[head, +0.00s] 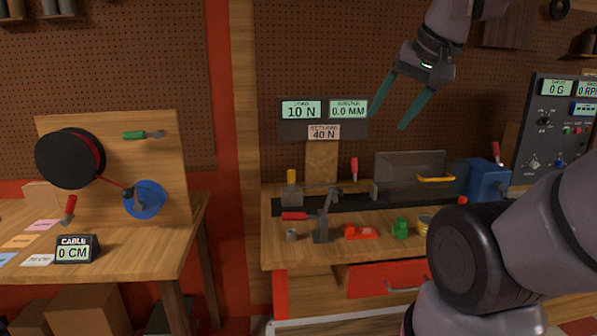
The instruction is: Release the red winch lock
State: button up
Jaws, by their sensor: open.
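On the left bench, a wooden panel (165,180) carries a black drum (62,160) wound with red cable and a blue disc (146,199) with a dark crank. A red-handled lever (70,207) stands tilted at the panel's lower left, below the drum; it looks like the red winch lock. A green-handled lever (134,135) lies about level at the panel's top. My gripper (389,120) is open and empty, with teal fingers pointing down-left. It is in the air before the middle bench's back wall, far right of the winch panel.
A sign reading "CABLE 0 CM" (73,249) stands at the left bench's front. The middle bench (375,250) holds a red-handled lever press (322,225), small red and green parts, a clear shield (410,172) and a blue block (482,180). A gap separates the benches.

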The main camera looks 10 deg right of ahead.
aim_at(494, 147)
jog(key=z, duration=1.35)
